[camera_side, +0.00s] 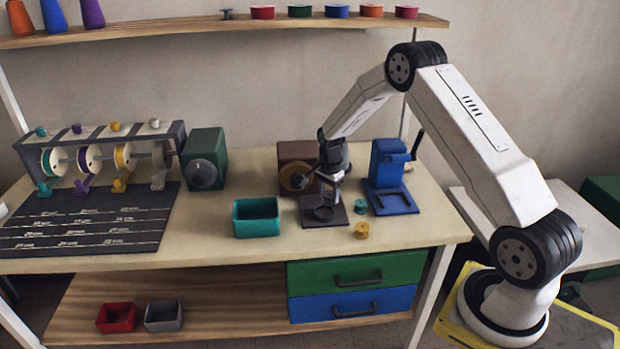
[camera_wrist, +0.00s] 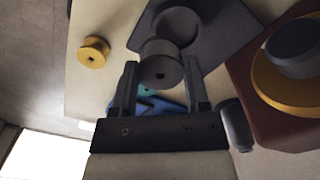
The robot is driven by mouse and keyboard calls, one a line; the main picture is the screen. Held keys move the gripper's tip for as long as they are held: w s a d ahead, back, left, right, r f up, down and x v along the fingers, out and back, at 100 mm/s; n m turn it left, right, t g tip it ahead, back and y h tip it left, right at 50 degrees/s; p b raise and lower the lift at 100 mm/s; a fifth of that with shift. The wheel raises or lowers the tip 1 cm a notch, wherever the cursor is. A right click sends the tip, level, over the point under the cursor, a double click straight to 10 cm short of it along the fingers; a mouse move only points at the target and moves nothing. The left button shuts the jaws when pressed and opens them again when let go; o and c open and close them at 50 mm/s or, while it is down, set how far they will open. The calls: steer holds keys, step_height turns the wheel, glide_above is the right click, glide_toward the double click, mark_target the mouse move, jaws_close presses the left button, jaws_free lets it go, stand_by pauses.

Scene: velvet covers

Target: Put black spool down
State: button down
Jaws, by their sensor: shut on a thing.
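In the side view my gripper (camera_side: 331,184) points down over a dark base plate (camera_side: 311,220), and the spool is hard to tell apart from the dark fingers there. The plate, with a round dark part on it, also shows beyond the spool in the wrist view (camera_wrist: 215,38). I cannot tell whether the spool touches the plate.
A yellow spool (camera_side: 362,230) and a teal spool (camera_side: 361,206) stand right of the plate. A blue device (camera_side: 390,180) is behind them, and a brown box (camera_side: 296,151) with a yellow disc is behind the plate. A teal bin (camera_side: 257,228) stands to the left.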

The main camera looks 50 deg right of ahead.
steer(key=s+a+r, duration=0.3)
steer(key=s+r, duration=0.4)
steer(key=s, duration=0.4)
steer(key=shift+a+r, duration=0.15)
steer(key=shift+a, duration=0.25)
steer(key=shift+s, duration=0.1)
steer(key=w+a, duration=1.2)
steer(key=shift+f, duration=0.45)
steer(key=shift+w, duration=0.1)
